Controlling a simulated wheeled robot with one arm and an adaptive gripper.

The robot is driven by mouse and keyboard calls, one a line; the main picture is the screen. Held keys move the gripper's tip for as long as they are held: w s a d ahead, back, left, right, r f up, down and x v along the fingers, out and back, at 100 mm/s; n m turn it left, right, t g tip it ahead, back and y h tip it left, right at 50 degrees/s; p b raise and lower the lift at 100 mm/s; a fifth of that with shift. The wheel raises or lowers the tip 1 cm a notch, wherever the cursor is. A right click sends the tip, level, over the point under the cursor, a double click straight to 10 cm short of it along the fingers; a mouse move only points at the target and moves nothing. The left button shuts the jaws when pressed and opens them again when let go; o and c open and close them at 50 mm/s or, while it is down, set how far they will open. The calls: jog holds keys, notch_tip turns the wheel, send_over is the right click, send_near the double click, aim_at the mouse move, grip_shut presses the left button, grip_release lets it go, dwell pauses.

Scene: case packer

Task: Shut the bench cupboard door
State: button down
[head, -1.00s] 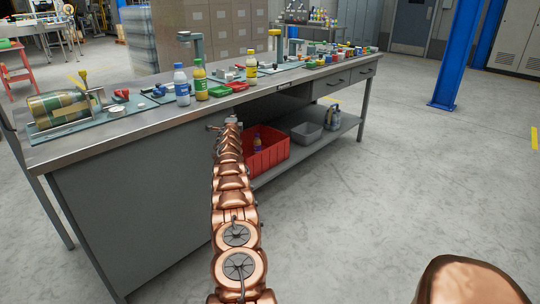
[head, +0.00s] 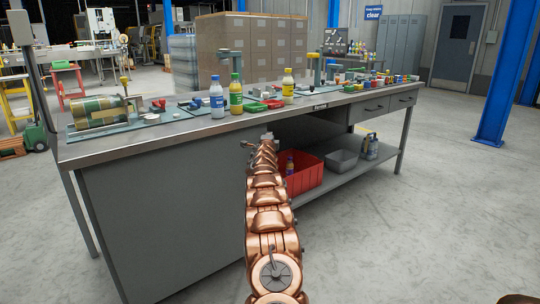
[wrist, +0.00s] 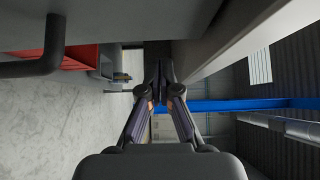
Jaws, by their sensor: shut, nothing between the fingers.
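The bench cupboard's grey front (head: 160,215) fills the left end under the worktop in the head view. My arm covers its right side, and I cannot tell how far the door stands open. In the wrist view a dark bar handle (wrist: 45,50) stands out from a grey panel (wrist: 110,20) at the top left, apart from my fingers. My gripper (wrist: 160,80) is shut and empty, its fingertips together, pointing along the bench front. In the head view the gripper is mostly hidden at the arm's far end, just below the worktop edge.
The worktop (head: 180,138) carries bottles, trays and several small items. A red crate (head: 305,174) and a grey bin (head: 342,160) stand on the lower shelf, right of the cupboard. Open floor (head: 420,220) lies in front and to the right. A blue post (head: 496,90) stands at the right.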

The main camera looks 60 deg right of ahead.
jog(key=s+b+v, duration=0.1)
jog(key=b+v, duration=0.2)
jog(key=v, duration=0.7)
jog(key=shift+f, duration=0.2)
dwell(0.6)
jog(key=shift+s+a, duration=0.1)
